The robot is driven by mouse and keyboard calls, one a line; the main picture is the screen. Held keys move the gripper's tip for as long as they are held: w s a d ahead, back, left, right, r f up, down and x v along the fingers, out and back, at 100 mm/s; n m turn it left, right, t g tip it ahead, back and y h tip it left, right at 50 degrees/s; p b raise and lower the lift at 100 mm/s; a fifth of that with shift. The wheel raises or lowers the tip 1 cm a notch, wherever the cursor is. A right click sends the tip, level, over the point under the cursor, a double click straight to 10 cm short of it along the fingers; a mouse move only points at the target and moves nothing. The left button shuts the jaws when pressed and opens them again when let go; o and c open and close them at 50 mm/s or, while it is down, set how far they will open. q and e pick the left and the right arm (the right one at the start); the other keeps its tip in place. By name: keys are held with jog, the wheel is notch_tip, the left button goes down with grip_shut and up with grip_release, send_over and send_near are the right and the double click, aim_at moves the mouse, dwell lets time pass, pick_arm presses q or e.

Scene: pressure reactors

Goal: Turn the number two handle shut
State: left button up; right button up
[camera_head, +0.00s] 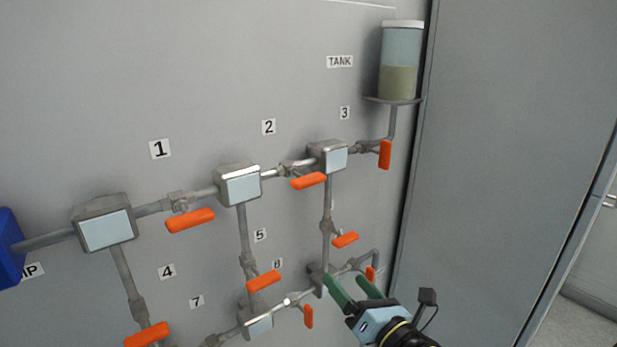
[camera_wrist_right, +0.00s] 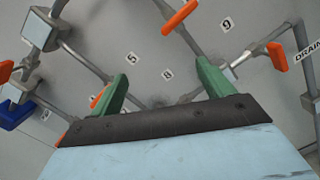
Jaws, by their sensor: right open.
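The number two handle (camera_head: 309,181) is an orange lever on the upper pipe, below and right of the label "2" (camera_head: 268,127). It lies roughly along its pipe, tilted slightly up to the right. My right gripper (camera_head: 348,283) has green fingers and is open and empty, low and to the right of this handle, in front of the lower pipes. The wrist view shows the same open fingers (camera_wrist_right: 163,75) apart with nothing between them. I cannot tell which lever in the wrist view is number two. My left gripper is not in view.
The number one handle (camera_head: 190,220) lies along its pipe; the number three handle (camera_head: 385,154) hangs crosswise under the tank (camera_head: 400,65). Grey boxes (camera_head: 240,185) join the pipes. Lower levers (camera_head: 345,240) stand between my right gripper and the upper pipe. A panel (camera_head: 510,150) is at right.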

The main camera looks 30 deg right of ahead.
jog(key=s+a+r+n+t+y, duration=0.1)
jog(key=s+a+r+n+t, duration=0.1)
jog(key=r+n, duration=0.35)
jog(key=s+a+r+n+t+y, duration=0.1)
jog(key=s+r+n, duration=0.1)
jog(key=r, duration=0.7)
jog(key=b, duration=0.4)
send_near(309, 177)
jog(key=w, duration=0.2)
jog(key=shift+t, duration=0.3)
jog(key=shift+p+x, duration=0.7)
jog(key=shift+x, duration=3.25)
jog(key=shift+a+f, duration=0.1)
jog(key=shift+f, duration=0.05)
jog(key=c, duration=1)
